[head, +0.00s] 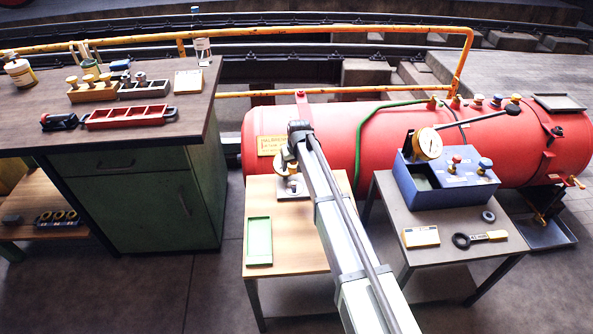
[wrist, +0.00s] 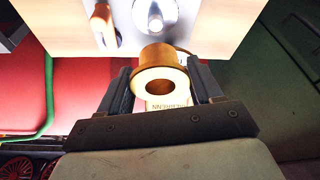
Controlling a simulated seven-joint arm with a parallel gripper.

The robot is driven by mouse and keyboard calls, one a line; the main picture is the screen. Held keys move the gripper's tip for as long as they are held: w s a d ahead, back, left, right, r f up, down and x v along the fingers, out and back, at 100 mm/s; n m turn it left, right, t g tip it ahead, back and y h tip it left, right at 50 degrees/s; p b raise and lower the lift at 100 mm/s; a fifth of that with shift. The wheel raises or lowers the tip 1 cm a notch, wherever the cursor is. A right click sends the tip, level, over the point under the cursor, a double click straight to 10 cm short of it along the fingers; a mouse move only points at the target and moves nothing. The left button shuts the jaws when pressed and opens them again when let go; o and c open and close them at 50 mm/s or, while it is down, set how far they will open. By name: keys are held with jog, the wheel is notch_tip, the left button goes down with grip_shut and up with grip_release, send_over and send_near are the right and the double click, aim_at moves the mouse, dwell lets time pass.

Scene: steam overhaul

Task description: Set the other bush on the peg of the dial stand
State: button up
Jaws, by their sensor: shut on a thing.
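My gripper (wrist: 162,85) is shut on a bronze bush (wrist: 150,56), a flanged ring whose open bore faces the wrist camera. The bush is between the two dark fingers. Beyond it in the wrist view lies the pale plate of the dial stand (wrist: 123,38), with a grey round part (wrist: 154,18) and a copper-coloured upright part (wrist: 100,17) on it. I cannot tell whether the bush touches the stand, and a peg beneath it is hidden. In the head view the stand (head: 291,193) is on the small wooden table, partly behind my arm; the gripper is mostly hidden there.
A green tray (head: 258,242) lies on the small wooden table (head: 291,258). A red boiler (head: 380,130) runs close behind it. To the right, a grey table (head: 420,240) carries a blue box (head: 445,185) with a gauge. A workbench (head: 45,92) stands left.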

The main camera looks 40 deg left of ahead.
jog(key=shift+f, duration=0.15)
send_over(293, 182)
jog(key=shift+d+f, duration=0.2)
jog(key=shift+f, duration=2.05)
jog(key=shift+f, duration=2.1)
dwell(0.9)
jog(key=o, duration=1.4)
jog(key=shift+c, duration=0.2)
jog(key=shift+r, duration=0.1)
jog(key=shift+r, duration=3.4)
